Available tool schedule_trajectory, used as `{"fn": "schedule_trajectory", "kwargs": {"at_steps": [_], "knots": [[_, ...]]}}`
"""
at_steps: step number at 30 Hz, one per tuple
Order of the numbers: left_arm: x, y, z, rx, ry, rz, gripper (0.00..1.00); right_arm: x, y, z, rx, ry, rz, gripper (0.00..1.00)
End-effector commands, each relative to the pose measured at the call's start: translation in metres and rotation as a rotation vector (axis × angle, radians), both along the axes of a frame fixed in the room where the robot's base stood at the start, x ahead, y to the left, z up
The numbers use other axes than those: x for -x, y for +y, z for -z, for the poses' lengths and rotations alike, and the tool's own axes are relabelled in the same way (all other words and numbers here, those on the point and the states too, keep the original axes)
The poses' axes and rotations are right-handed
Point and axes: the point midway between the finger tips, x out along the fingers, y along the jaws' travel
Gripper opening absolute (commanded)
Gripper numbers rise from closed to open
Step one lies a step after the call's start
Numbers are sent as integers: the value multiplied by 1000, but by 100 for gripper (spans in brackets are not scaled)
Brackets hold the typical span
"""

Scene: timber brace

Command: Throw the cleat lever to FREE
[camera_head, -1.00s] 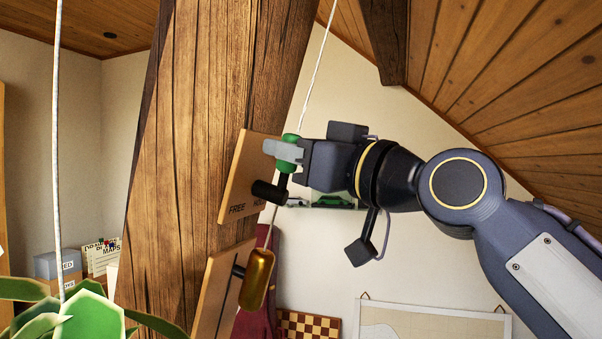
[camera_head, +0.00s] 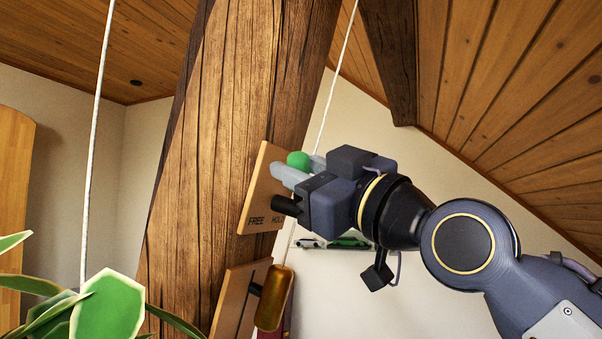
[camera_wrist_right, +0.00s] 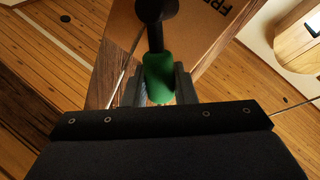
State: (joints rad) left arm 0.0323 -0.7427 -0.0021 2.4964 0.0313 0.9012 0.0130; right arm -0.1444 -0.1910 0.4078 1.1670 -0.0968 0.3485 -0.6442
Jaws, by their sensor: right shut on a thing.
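The cleat lever has a green grip (camera_head: 298,160) and a black pivot (camera_head: 287,205). It is on a wooden plate (camera_head: 262,185) fixed to the timber post, lettered FREE at left and HOLD, partly covered, at right. My right gripper (camera_head: 294,173) comes in from the right and is shut on the green grip. In the right wrist view the green grip (camera_wrist_right: 158,78) sits between both fingers, with the black shaft running up to the pivot. The grip points upward from the pivot, above the lettering. My left gripper is not in view.
The thick timber post (camera_head: 225,130) stands behind the plate. A second board (camera_head: 235,295) with a brass-coloured piece (camera_head: 273,298) is below. A white rope (camera_head: 97,140) hangs at left, another (camera_head: 335,85) runs behind my right gripper. A plant (camera_head: 105,305) fills the lower left.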

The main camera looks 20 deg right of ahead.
Motion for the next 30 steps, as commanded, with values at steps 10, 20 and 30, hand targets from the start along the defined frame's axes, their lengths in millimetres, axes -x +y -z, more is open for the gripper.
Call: {"fn": "schedule_trajectory", "kwargs": {"at_steps": [10,20,30], "knots": [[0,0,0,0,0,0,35,-1,1,2,5,2,0,30],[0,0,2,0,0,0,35,2,0,2,3,0,1,34],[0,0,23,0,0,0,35,44,-19,24,2,-2,1,34]]}}
